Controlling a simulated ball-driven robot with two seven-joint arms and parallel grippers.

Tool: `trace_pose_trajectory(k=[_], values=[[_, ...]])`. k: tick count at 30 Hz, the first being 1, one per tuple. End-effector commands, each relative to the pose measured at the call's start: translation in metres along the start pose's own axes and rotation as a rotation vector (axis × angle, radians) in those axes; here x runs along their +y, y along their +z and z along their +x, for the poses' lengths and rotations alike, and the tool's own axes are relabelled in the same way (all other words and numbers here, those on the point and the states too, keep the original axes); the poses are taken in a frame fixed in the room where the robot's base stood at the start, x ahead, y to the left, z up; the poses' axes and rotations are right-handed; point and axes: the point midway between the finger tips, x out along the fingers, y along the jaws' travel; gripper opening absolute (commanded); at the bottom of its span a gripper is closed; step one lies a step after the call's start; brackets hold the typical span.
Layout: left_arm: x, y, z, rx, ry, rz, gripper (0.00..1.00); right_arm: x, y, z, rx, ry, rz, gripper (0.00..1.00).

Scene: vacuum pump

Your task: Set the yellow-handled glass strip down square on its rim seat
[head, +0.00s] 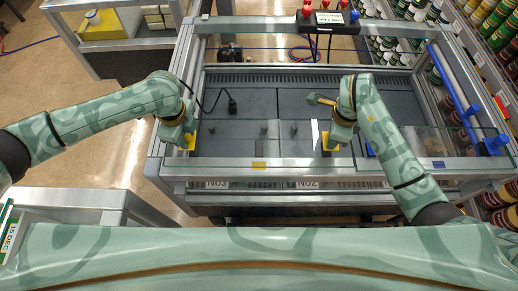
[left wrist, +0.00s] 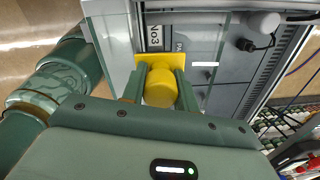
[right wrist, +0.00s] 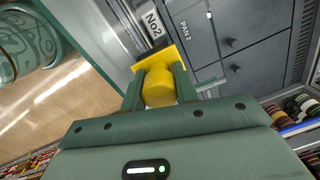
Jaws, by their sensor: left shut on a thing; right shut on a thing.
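The clear glass strip (head: 255,149) lies across the front of the grey pump frame, with a yellow handle at each end. My left gripper (head: 184,137) is shut on the left yellow handle (left wrist: 160,85). My right gripper (head: 335,141) is shut on the right yellow handle (right wrist: 160,86). The handles sit between the fingers in both wrist views. The front rim (head: 285,165) carries a yellow mark (head: 259,166) between the grippers. The glass is hard to see, and I cannot tell whether it touches its seat or hovers just above it.
A second glass piece with blue handles (head: 494,146) lies to the right; a blue mark (head: 438,165) is on the rim there. Grey pan lids (head: 245,103) with small knobs lie inside the frame. A black box with red knobs (head: 331,19) stands at the back.

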Motion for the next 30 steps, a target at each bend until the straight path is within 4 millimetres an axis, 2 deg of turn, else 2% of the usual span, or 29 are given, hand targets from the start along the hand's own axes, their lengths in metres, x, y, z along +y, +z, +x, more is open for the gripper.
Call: trace_pose_trajectory(k=[7, 8, 9, 10, 20, 23, 30], values=[[0.000, 0.000, 0.018, -0.001, -0.002, 0.000, 0.00, 0.000, 0.000, 0.018, -0.001, -0.003, 0.001, 0.00], [0.001, 0.001, 0.018, -0.002, 0.002, 0.000, 0.35, 0.001, -0.001, 0.018, 0.002, 0.001, 0.001, 0.35], [0.001, 0.001, 0.016, -0.001, 0.002, 0.000, 0.46, 0.001, -0.001, 0.016, 0.002, 0.001, 0.001, 0.46], [0.001, 0.000, 0.016, -0.001, 0.002, 0.000, 0.52, 0.001, -0.001, 0.016, 0.001, 0.001, 0.001, 0.52], [0.001, 0.000, 0.012, 0.000, 0.001, 0.000, 0.52, 0.001, 0.000, 0.016, 0.001, 0.001, 0.000, 0.52], [0.000, 0.000, 0.000, 0.000, -0.001, 0.000, 0.52, 0.001, 0.000, 0.016, 0.001, 0.001, 0.000, 0.52], [0.000, 0.000, -0.056, -0.001, -0.004, 0.002, 0.52, 0.001, 0.000, 0.016, 0.000, 0.002, 0.000, 0.52]])
